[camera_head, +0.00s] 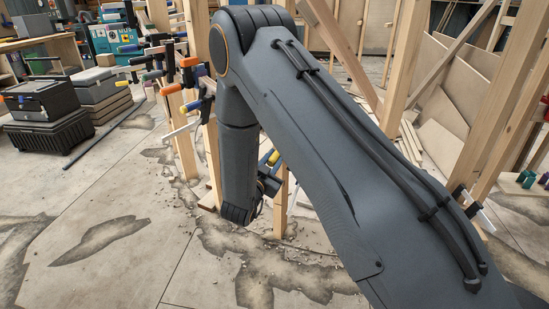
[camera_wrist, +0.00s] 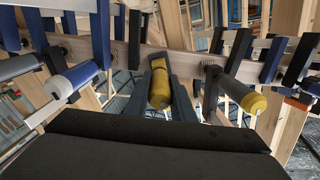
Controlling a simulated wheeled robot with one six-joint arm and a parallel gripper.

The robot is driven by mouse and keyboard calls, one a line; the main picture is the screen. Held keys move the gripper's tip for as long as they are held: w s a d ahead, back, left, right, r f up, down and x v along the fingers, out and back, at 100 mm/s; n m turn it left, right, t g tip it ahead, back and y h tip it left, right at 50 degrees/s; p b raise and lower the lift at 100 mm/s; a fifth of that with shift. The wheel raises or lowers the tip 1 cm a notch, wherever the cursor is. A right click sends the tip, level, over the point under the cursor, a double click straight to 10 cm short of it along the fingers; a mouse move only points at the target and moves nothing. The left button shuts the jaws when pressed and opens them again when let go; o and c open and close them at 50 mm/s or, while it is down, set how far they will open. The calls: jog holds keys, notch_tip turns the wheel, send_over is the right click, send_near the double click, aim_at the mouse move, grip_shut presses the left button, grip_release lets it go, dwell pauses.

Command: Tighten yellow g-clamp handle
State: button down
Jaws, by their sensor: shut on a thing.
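In the wrist view, a yellow g-clamp handle (camera_wrist: 160,88) lies in the middle, between the dark fingers of my gripper (camera_wrist: 161,75). My gripper is shut on this handle. A second handle (camera_wrist: 241,95), yellow with a dark collar, sticks out to the right of my gripper, apart from it. Both are in front of a wooden strip (camera_wrist: 178,60) lined with clamps. In the head view, my arm hides most of the gripper, and a yellow clamp part (camera_head: 272,157) shows just right of my wrist.
A blue-and-grey clamp handle (camera_wrist: 70,80) is close on the left in the wrist view. Several dark and blue clamp bars stand along the strip. In the head view, wooden posts (camera_head: 283,200) crowd around my arm, and several clamps stick out at left. The front-left floor is clear.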

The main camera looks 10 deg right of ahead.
aim_at(270, 164)
jog(key=m, duration=0.5)
jog(key=shift+m+p, duration=0.3)
jog(key=shift+m, duration=2.1)
jog(key=c, duration=1.5)
grip_release()
jog(key=shift+p+v, duration=0.35)
jog(key=shift+v, duration=3.6)
jog(key=shift+w, duration=0.1)
